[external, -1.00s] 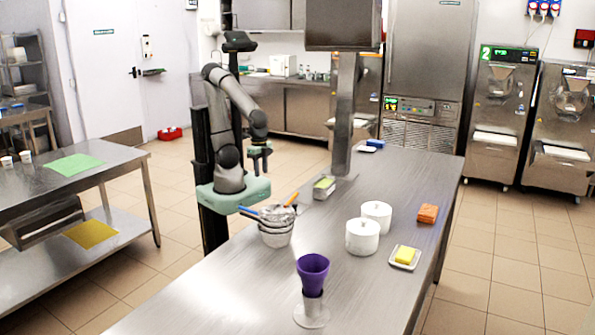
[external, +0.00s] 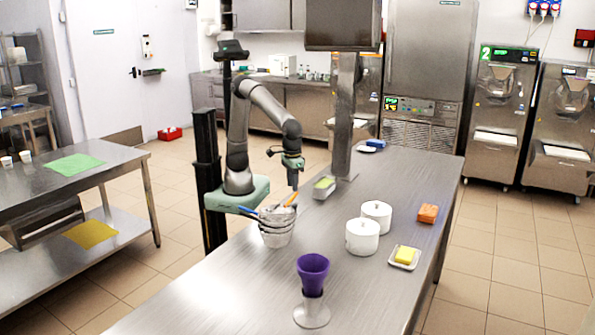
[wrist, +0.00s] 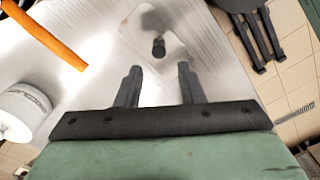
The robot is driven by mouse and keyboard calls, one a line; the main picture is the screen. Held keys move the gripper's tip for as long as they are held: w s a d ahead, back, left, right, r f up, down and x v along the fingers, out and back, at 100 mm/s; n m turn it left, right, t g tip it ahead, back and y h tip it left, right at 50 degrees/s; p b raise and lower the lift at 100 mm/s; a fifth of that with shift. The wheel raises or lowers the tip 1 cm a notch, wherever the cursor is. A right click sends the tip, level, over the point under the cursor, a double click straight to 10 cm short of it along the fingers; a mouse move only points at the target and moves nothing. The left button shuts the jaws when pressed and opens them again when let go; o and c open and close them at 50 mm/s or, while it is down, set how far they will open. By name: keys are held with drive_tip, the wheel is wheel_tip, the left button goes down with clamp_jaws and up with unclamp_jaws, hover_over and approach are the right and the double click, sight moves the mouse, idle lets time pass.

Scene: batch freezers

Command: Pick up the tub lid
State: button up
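In the wrist view, a pale, see-through lid with a dark knob (wrist: 158,47) lies on the steel table just beyond my fingertips. Its outline is faint, and I cannot make it out in the external view. My gripper (wrist: 159,69) is open and empty, its two dark fingers apart and the knob roughly centred ahead of the gap. In the external view my gripper (external: 293,184) points down near the table's left edge, behind the stacked bowls (external: 275,235).
An orange bar (wrist: 45,35) and a white round container (wrist: 22,112) show at the wrist view's left. On the table stand white lidded pots (external: 362,238), a purple cup (external: 312,272), a yellow sponge (external: 405,255), orange blocks (external: 428,213) and a post (external: 345,120).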

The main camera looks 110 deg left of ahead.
sight(294, 205)
wheel_tip(294, 205, down, 4)
drive_tip(key=shift+r, duration=0.1)
drive_tip(key=shift+w+a+f+p, duration=0.1)
drive_tip(key=shift+w+f+p, duration=0.05)
drive_tip(key=shift+f, duration=1.3)
drive_tip(key=shift+w+f+p, duration=0.15)
drive_tip(key=shift+f, duration=1.25)
clamp_jaws()
